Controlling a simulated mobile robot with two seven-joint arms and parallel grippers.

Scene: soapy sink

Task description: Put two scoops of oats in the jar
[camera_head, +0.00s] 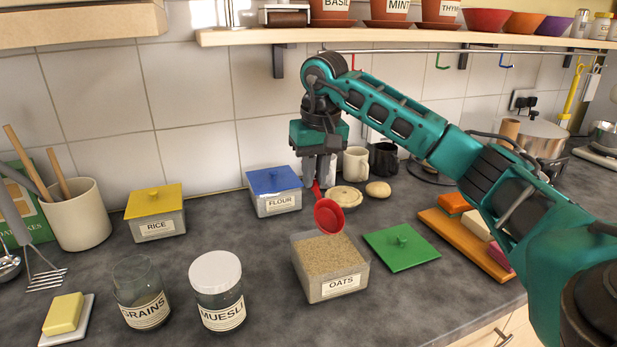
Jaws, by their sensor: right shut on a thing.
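My right gripper (317,178) points down over the counter, shut on the handle of a red scoop (329,216). The scoop's bowl is just above the open oats container (341,285), near its back edge, and looks empty. The container is nearly full of oats. Its green lid (402,246) lies on the counter to its right. An open glass jar labelled GRAINS (141,293) stands at the left front, with some dark content low inside. Beside it, a glass jar labelled MUESLI (217,291) has a white lid on. My left gripper is out of view.
Closed rice (156,212) and flour (274,191) containers stand behind. A utensil crock (77,213) and butter dish (66,318) are at left. A cutting board (462,245) lies at right, partly behind my arm. Mugs stand near the wall under a shelf.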

